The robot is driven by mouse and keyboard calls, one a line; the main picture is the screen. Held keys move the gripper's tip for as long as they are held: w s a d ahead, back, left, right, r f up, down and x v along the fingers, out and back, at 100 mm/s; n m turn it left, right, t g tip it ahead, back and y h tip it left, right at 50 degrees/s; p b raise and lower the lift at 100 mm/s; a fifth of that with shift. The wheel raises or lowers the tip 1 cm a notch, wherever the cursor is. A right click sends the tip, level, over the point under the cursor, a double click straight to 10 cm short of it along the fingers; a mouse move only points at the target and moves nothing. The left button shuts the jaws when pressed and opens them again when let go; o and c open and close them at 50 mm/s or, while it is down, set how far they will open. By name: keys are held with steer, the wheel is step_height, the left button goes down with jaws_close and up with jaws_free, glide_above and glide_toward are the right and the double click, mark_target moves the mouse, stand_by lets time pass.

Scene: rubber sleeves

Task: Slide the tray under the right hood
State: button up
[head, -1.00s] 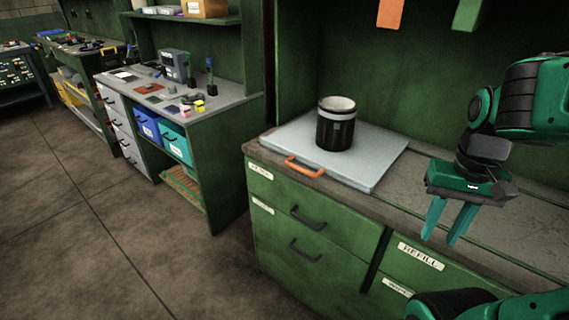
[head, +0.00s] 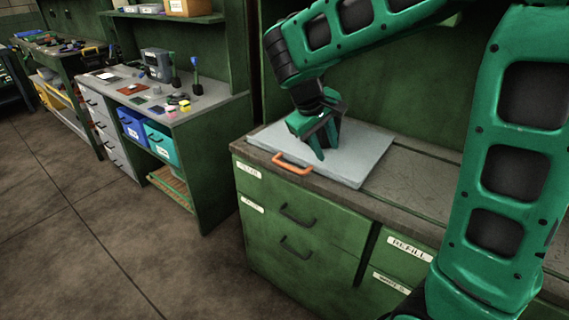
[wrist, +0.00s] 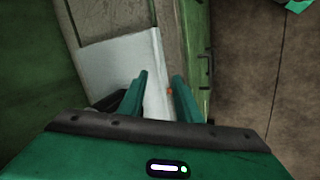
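The tray (head: 365,158) is a flat pale grey board with an orange handle (head: 292,163) on its front edge, lying on the green cabinet's counter. It also shows in the wrist view (wrist: 118,62), with a bit of orange between the fingers. My gripper (head: 327,152) points down over the tray behind the handle. Its fingers stand apart in the wrist view (wrist: 160,75), with nothing visibly held. I cannot make out the black canister behind my gripper. No hood can be identified; my arm covers much of the back panel.
The worn counter (head: 410,195) right of the tray looks bare where visible. Labelled green drawers (head: 300,215) are below. A side bench (head: 195,105) with small items and blue bins stands at the left, with open floor in front.

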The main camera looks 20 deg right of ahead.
mark_target(286, 166)
steer(key=w+a+f+n+t, duration=0.2)
steer(key=w+a+n, duration=0.35)
steer(key=a, duration=0.75)
steer(key=shift+m+h, duration=0.4)
steer(key=shift+m, duration=0.45)
steer(key=x, duration=0.7)
steer(key=w+x, duration=0.1)
steer(key=x, duration=0.3)
steer(key=shift+a, duration=0.1)
steer(key=shift+c, duration=0.7)
